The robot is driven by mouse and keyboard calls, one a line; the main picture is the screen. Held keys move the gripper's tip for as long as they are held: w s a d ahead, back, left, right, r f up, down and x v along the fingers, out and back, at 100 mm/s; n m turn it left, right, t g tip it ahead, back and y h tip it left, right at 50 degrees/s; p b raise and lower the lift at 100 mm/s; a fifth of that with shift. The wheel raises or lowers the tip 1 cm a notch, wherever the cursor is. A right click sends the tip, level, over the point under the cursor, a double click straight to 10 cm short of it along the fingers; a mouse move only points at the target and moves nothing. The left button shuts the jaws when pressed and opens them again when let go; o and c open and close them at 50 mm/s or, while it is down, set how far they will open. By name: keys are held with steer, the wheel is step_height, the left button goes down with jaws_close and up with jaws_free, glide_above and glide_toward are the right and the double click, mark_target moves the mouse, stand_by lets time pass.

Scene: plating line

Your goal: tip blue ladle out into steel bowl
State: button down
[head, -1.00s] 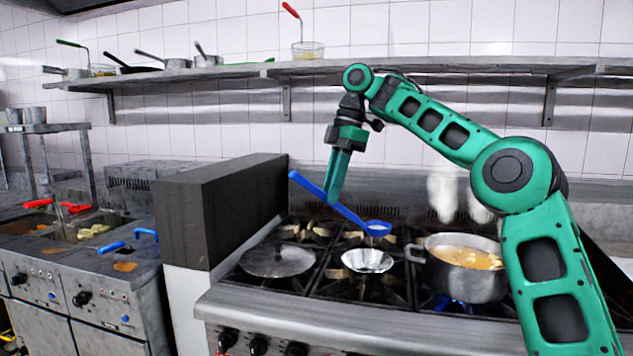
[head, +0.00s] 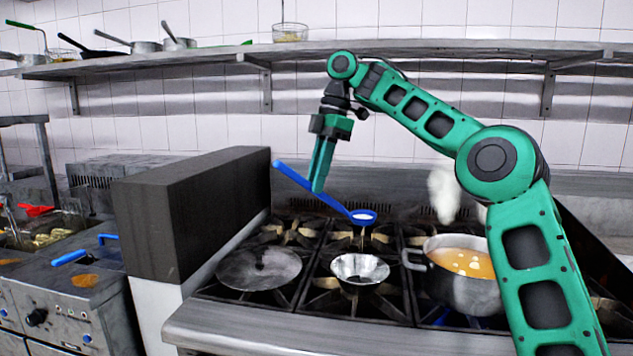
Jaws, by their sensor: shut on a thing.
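The blue ladle (head: 335,204) is held in my gripper (head: 318,188), which is shut on its handle. The handle slopes down to the right, and the ladle's bowl (head: 363,216) is at the lower right end with something pale in it. The bowl looks roughly level. The steel bowl (head: 359,271) sits on the stove, below the ladle's bowl in the picture, with a clear gap between them. Its inside looks empty, as far as I can see.
A pot (head: 462,283) of orange-yellow liquid stands on the stove right of the steel bowl, with steam above. A round lid (head: 259,268) lies to the left. A dark block (head: 190,210) borders the stove's left side. A shelf (head: 430,57) runs along the tiled wall.

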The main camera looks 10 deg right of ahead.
mark_target(319, 197)
steer(key=shift+d+x, duration=0.15)
steer(key=shift+x, duration=0.8)
steer(key=shift+d+x, duration=0.2)
steer(key=shift+x, duration=0.75)
steer(key=shift+s+f+t, duration=0.2)
steer(key=shift+s+t, duration=0.1)
steer(key=shift+s+d+f+t, duration=0.1)
steer(key=shift+s+d+t, duration=0.2)
steer(key=shift+s, duration=0.1)
steer(key=s+d+f+n+t+y, duration=0.2)
steer(key=s+f+t+y, duration=0.3)
steer(key=s+f+t, duration=0.4)
steer(key=s+d+t, duration=0.1)
steer(key=t, duration=0.2)
steer(key=shift+f+t, duration=0.35)
steer(key=shift+t, duration=0.05)
steer(key=shift+s, duration=0.1)
